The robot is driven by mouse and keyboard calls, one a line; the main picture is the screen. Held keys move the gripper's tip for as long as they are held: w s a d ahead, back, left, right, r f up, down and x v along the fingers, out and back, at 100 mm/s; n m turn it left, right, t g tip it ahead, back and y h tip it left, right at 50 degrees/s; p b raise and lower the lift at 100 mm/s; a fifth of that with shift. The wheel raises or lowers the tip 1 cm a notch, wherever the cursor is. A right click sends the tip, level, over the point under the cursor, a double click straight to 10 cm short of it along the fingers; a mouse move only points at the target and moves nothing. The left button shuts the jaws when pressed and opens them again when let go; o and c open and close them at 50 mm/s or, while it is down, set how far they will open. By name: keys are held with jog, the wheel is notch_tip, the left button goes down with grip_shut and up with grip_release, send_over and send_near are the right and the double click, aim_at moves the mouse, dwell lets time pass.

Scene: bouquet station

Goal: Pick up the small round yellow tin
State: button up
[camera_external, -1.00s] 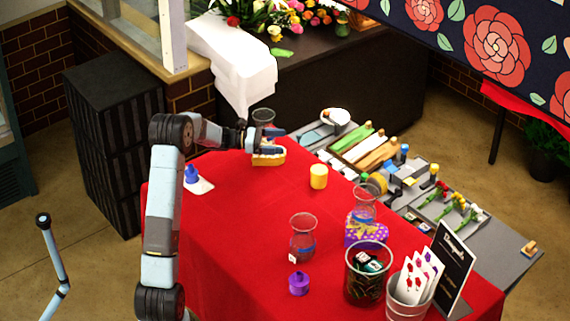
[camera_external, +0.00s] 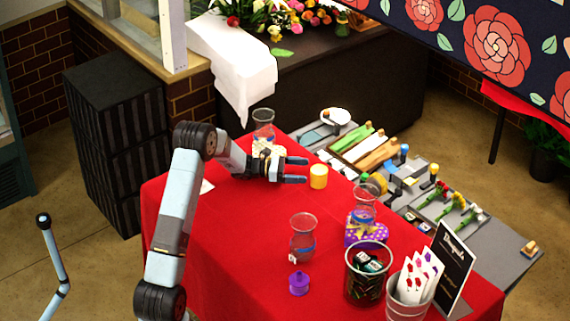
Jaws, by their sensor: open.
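The small round yellow tin (camera_external: 319,176) stands upright on the red tablecloth (camera_external: 240,240), near the table's far right edge. My gripper (camera_external: 297,170) is just left of the tin, with its two dark blue fingers spread and pointing right toward it. The fingers look open and empty. In this view the fingertips appear close to the tin's left side; I cannot tell whether they touch it.
A glass bin (camera_external: 367,278) stands at front right. A grey tool tray (camera_external: 410,180) lies beyond the tin. The cloth's front left is clear.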

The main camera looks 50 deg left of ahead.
aim_at(324, 173)
jog(key=x, duration=0.3)
jog(key=shift+w+d, duration=0.25)
jog(key=shift+f+x, duration=0.2)
jog(key=shift+x, duration=1.1)
jog(key=shift+f+x, duration=0.2)
jog(key=shift+x, duration=1.15)
jog(key=shift+s+d, duration=0.1)
jog(key=shift+s, duration=0.05)
jog(key=shift+c, duration=0.4)
jog(key=c, duration=1)
jog(key=shift+r, duration=0.1)
jog(key=shift+c, duration=0.2)
